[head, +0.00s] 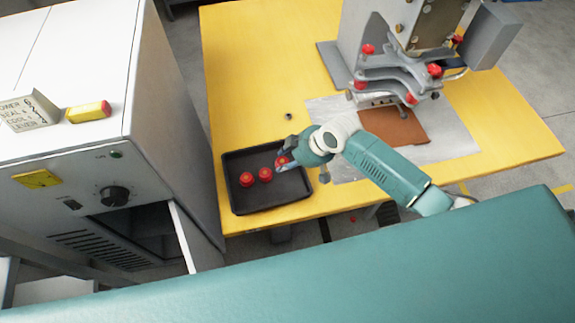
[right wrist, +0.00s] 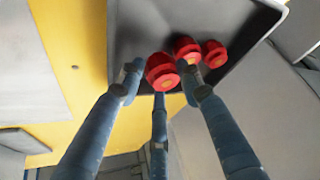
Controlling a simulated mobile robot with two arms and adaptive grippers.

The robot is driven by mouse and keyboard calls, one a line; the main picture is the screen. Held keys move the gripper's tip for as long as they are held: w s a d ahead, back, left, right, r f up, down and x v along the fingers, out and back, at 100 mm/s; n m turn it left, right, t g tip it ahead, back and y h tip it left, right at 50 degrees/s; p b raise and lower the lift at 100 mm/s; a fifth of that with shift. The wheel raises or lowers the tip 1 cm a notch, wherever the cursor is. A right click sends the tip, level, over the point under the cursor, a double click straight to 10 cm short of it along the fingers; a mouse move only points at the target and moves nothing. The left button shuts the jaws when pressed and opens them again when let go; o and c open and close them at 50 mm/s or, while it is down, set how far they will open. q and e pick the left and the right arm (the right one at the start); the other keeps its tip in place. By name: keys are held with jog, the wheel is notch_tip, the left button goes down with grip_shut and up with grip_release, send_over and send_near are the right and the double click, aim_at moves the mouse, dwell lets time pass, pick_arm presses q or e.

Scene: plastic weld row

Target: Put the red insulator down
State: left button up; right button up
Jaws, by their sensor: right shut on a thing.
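My right gripper (head: 288,157) is at the right part of a black tray (head: 236,207), shut on a red insulator (head: 281,163). In the right wrist view the held insulator (right wrist: 162,72) sits among the tips of the blue fingers (right wrist: 161,84). Two more red insulators stand in the tray to its left, one nearby (head: 265,174) and one farther left (head: 246,180). The gripper hides part of the held insulator in the head view. I cannot tell whether it touches the tray floor. My left gripper is not in view.
The tray lies on a yellow table (head: 245,75) near its front edge. A grey machine with red knobs (head: 405,60) stands at the back right, above a brown sheet (head: 396,125). A white cabinet (head: 165,110) stands close on the left. A small dark part (head: 288,116) lies behind the tray.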

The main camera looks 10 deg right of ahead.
jog(key=shift+f, duration=2)
jog(key=shift+f, duration=0.1)
jog(key=o, duration=0.8)
jog(key=shift+o, duration=0.2)
jog(key=v, duration=1.2)
jog(key=shift+b, duration=0.35)
